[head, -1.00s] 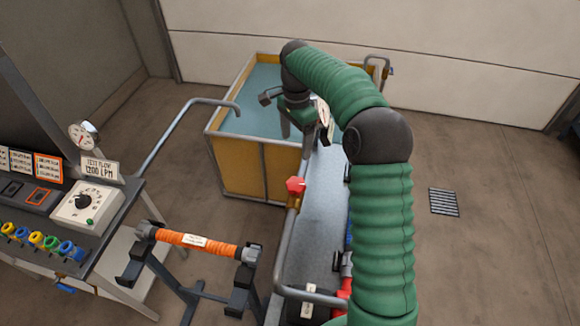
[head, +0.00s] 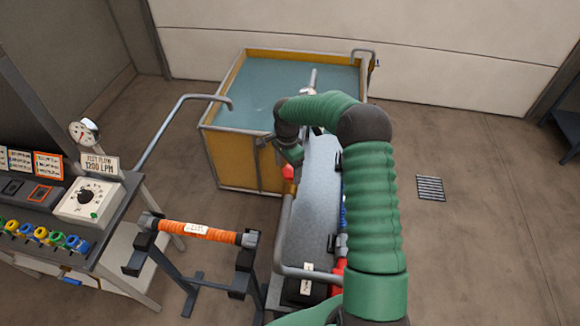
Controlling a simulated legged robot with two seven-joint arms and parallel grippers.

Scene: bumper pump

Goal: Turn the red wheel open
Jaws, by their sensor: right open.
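A small red part (head: 288,172), which looks like the red wheel, sits at the far left end of the grey-topped pump unit (head: 318,210), beside the water tank. My right arm, in a green sleeve, reaches over the unit and bends down at its far end. My right gripper (head: 283,152) is open, just above the red part and partly covering it. I cannot tell whether they touch. The fingertips are partly hidden by the wrist. My left gripper is not in view.
A yellow-sided water tank (head: 232,160) stands behind the unit. An orange hose (head: 205,231) lies on a dark stand at the left. A control panel with a dial (head: 85,198) and gauge (head: 84,131) is farther left. Floor with a drain grate (head: 430,188) is clear at right.

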